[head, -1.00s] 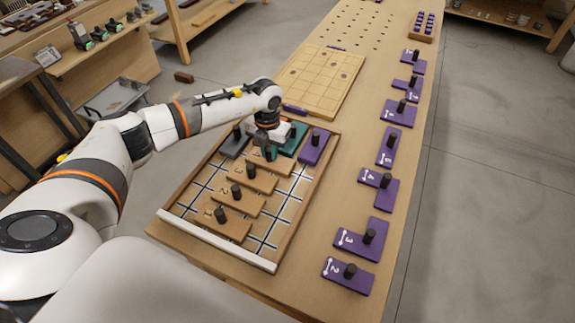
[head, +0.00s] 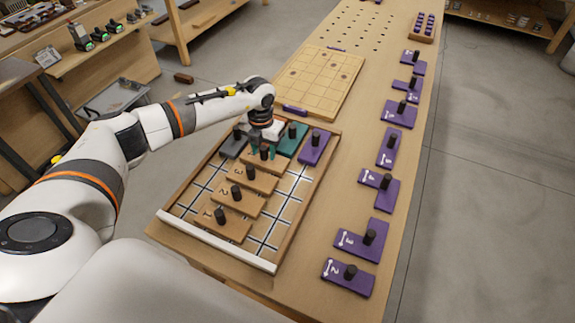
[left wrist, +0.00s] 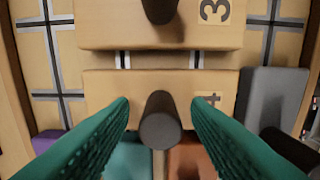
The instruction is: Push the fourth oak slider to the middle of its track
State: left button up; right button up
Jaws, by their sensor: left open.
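The fourth oak slider (left wrist: 110,88) is a light wooden plate with a dark round knob (left wrist: 160,122) and a label partly hidden by a finger. In the left wrist view it lies roughly in line with the third slider (left wrist: 120,25). My left gripper (left wrist: 160,100) is open, with green fingers on either side of the knob and gaps visible between. In the head view the left gripper (head: 266,152) is low over the fourth slider, partly hiding it. My right gripper is not in view.
The wooden tray (head: 165,213) also holds the first slider (head: 236,232), second slider (head: 247,207), and grey (head: 230,149), teal (head: 298,143) and purple (head: 316,150) blocks. Several purple pieces with knobs lie along the bench's right side. A pale grid board (head: 325,75) lies beyond.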

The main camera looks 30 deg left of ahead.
aim_at(263, 148)
pick_arm(q)
jog(key=shift+r+p, duration=2.65)
jog(key=shift+r, duration=1.1)
